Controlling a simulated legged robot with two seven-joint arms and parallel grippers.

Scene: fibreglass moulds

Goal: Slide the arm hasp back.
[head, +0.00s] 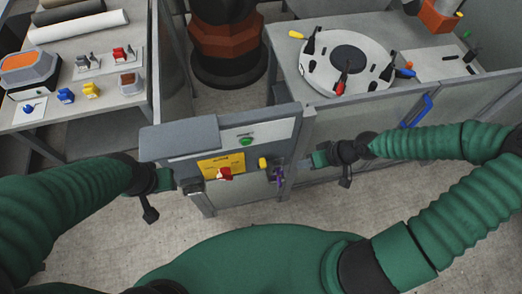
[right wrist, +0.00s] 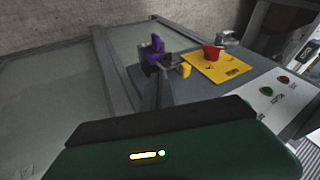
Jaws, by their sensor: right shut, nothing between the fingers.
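A purple latch piece (head: 280,175), which looks like the arm hasp, is on the grey gate panel beside its right-hand post. It also shows in the right wrist view (right wrist: 153,48), with a yellow knob (right wrist: 185,70) to its right. My right gripper (head: 309,160) is shut and empty, just right of the purple piece. A small gap seems to separate them; contact cannot be told. My left gripper (head: 170,180) is by the panel's left end, and its fingers are too small and dark to read.
A red knob (head: 224,174) sits on a yellow plate (head: 208,165), left of the latch. A green button (head: 246,141) is above on the panel. A bench with a round white mould (head: 318,77) stands behind the fence. A parts table (head: 110,112) is at the left.

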